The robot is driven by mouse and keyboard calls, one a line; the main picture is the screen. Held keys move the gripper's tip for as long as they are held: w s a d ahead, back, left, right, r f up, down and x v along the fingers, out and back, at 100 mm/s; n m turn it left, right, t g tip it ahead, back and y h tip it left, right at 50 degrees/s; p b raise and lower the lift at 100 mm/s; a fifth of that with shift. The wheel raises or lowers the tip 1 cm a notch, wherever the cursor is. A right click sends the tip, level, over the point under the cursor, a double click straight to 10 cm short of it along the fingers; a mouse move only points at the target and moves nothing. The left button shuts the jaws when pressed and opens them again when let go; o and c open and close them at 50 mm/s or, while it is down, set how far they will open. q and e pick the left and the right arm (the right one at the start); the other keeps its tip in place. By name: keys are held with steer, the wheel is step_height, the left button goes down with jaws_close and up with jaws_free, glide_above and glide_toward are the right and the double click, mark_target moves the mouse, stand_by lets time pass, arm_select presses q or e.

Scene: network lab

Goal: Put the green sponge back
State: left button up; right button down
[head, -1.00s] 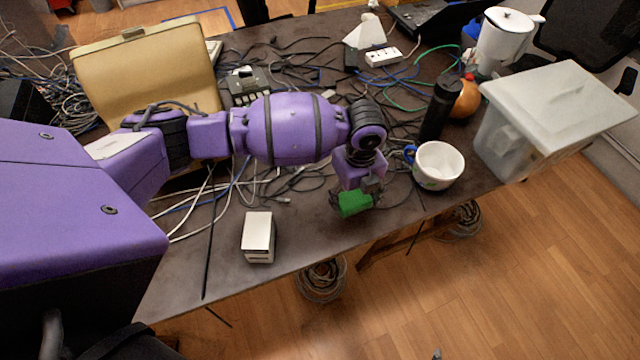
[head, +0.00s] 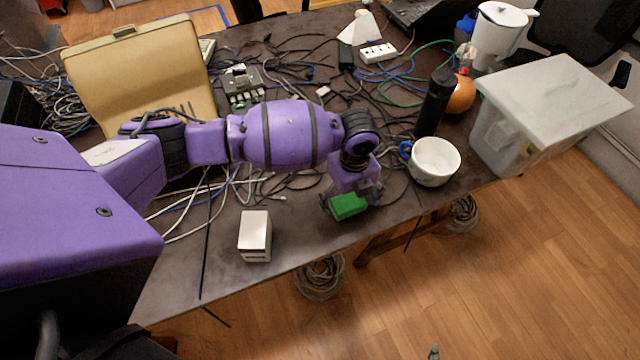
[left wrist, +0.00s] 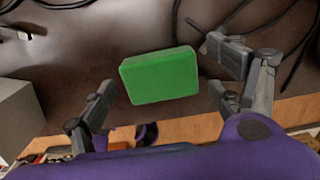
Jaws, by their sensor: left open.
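The green sponge (head: 348,206) is a flat block that appears to lie on the dark table near its front edge. It also shows in the left wrist view (left wrist: 160,75), between the two spread fingers and apart from both. My left gripper (head: 351,199) is open and points down around the sponge. Its fingers (left wrist: 165,88) show a gap on each side of the sponge in the left wrist view. My right gripper is not in view.
A white mug (head: 434,162) with a blue handle stands right of the left gripper. A white box (head: 255,236) stands to its left. A black bottle (head: 435,103), an orange ball (head: 461,95) and a lidded clear bin (head: 520,120) are farther right. Cables (head: 290,180) cover the table behind.

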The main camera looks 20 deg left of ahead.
mark_target(348, 201)
arm_select(q)
step_height(348, 201, up, 12)
steer(key=shift+f+p, duration=0.15)
steer(key=shift+p, duration=0.2)
steer(key=shift+w, duration=0.1)
steer(key=shift+f, duration=0.1)
